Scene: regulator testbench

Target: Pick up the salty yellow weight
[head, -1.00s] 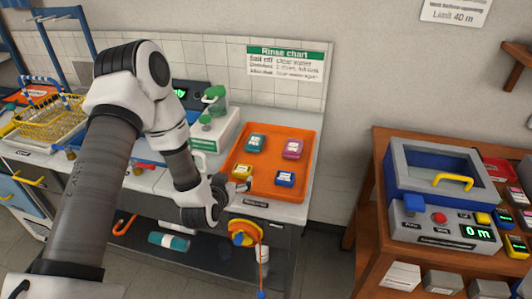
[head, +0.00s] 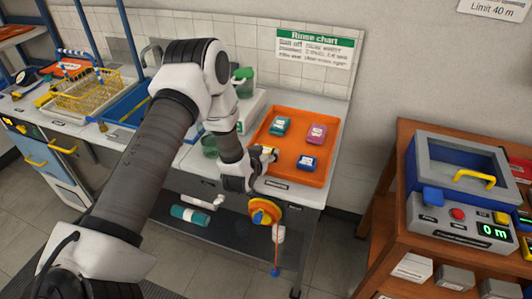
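The yellow weight (head: 268,150) sits at the near left part of the orange tray (head: 297,143) in the head view. It is partly hidden by my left gripper (head: 266,158), which reaches in from the left over the tray's near left edge. The fingers are small and overlap the weight, so I cannot tell whether they are open or shut on it, or whether they touch it. My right gripper is not in view.
The tray also holds a teal weight (head: 280,126), a pink weight (head: 316,133) and a blue weight (head: 307,163). A yellow wire basket (head: 88,93) stands at left. A blue and grey chamber (head: 455,185) stands on the wooden bench at right, across a floor gap.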

